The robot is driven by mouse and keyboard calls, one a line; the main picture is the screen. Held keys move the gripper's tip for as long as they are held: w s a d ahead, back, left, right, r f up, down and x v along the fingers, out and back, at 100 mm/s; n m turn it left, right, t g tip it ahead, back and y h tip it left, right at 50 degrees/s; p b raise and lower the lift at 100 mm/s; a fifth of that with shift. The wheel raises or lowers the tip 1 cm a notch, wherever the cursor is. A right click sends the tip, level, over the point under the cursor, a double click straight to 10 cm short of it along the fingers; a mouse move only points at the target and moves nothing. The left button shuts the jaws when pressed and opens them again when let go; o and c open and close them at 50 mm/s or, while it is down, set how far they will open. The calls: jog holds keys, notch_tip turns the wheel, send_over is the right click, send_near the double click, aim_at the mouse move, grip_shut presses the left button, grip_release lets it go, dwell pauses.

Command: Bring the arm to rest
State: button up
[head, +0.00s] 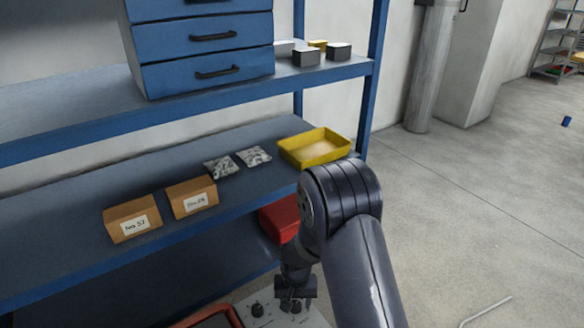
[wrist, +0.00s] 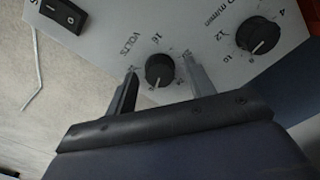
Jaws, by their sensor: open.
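My gripper (wrist: 160,76) is open. In the wrist view its two fingers stand apart on either side of the black VOLTS knob (wrist: 160,69) on a pale control panel (wrist: 205,22). I cannot tell whether they touch the knob; a gap shows on both sides. In the head view my arm reaches down past the shelf, and my gripper (head: 293,301) is low over the panel (head: 272,320), its fingers hard to make out.
A second knob (wrist: 259,35) and a rocker switch (wrist: 64,14) are on the panel. A blue rack's shelf (head: 90,190) beside my arm holds a yellow tray (head: 333,153), two cardboard boxes (head: 191,197) and two bags. A red bin (head: 279,219) is below. A thin bent rod (head: 487,311) lies on the open floor.

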jog(key=n, duration=0.4)
jog(key=shift+n, duration=2.5)
jog(key=shift+s+r, duration=0.1)
